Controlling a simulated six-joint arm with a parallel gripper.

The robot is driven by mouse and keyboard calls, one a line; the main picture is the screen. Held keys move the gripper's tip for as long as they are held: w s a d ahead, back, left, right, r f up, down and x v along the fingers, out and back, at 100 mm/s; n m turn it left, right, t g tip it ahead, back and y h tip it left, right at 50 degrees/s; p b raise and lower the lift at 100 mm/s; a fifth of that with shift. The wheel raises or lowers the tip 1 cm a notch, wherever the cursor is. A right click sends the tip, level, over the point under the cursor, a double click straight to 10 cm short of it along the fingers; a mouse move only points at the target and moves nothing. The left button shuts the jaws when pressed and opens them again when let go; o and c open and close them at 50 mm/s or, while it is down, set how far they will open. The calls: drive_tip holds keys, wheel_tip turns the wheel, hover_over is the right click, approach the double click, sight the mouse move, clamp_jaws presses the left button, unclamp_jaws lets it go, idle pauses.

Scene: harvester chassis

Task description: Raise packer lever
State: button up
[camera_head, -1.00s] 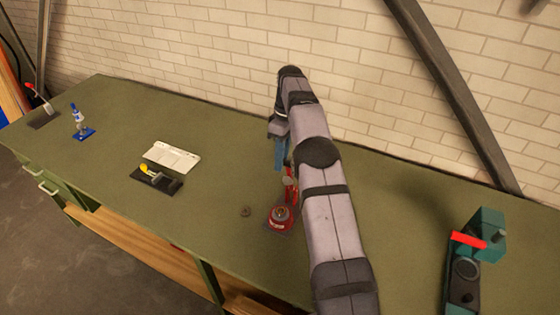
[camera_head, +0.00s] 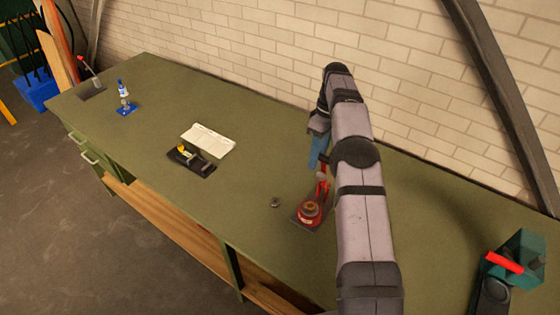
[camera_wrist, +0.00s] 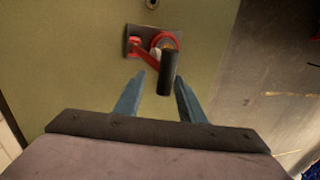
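A red device (camera_head: 309,213) with a round body stands on a dark plate on the green bench. Its red lever (camera_wrist: 148,58) ends in a black cylindrical handle (camera_wrist: 169,72). I take this as the packer lever, though no label is readable. My gripper (camera_wrist: 160,76) has two blue fingers spread apart. In the wrist view the black handle appears between the fingertips, nearer the right one. I see no contact and cannot tell the depth gap. In the head view my gripper (camera_head: 318,150) hangs just behind the red device, partly hidden by my arm.
A black plate with a small yellow-marked device (camera_head: 190,160) and a white paper (camera_head: 208,140) lie left on the bench. A blue-based device (camera_head: 125,100) stands farther left. A teal device with a red bar (camera_head: 518,262) is at right. A small round knob (camera_head: 275,202) lies near the red device.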

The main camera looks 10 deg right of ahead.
drive_tip(key=shift+s+a, duration=0.2)
drive_tip(key=shift+a, duration=0.05)
drive_tip(key=s+a+f+b, duration=0.4)
drive_tip(key=f+b, duration=0.2)
drive_tip(key=f, duration=0.1)
drive_tip(key=s+a+f+b, duration=0.5)
drive_tip(key=f, duration=0.2)
wheel_tip(320, 180, up, 7)
drive_tip(key=w+b, duration=0.2)
drive_tip(key=b, duration=0.1)
drive_tip(key=w+a+f+t+b, duration=0.1)
drive_tip(key=w+a+t+b, duration=0.1)
drive_tip(key=a, duration=0.6)
drive_tip(key=w+a+f+t+b, duration=0.1)
drive_tip(key=w+a+t, duration=0.1)
drive_tip(key=w+a, duration=0.3)
drive_tip(key=w+a+f+m+t+b, duration=0.1)
drive_tip(key=w+a+t+b, duration=0.1)
drive_tip(key=a, duration=0.9)
drive_tip(key=shift+w+t+b, duration=0.35)
drive_tip(key=shift+w+t, duration=0.25)
drive_tip(key=shift+w, duration=0.2)
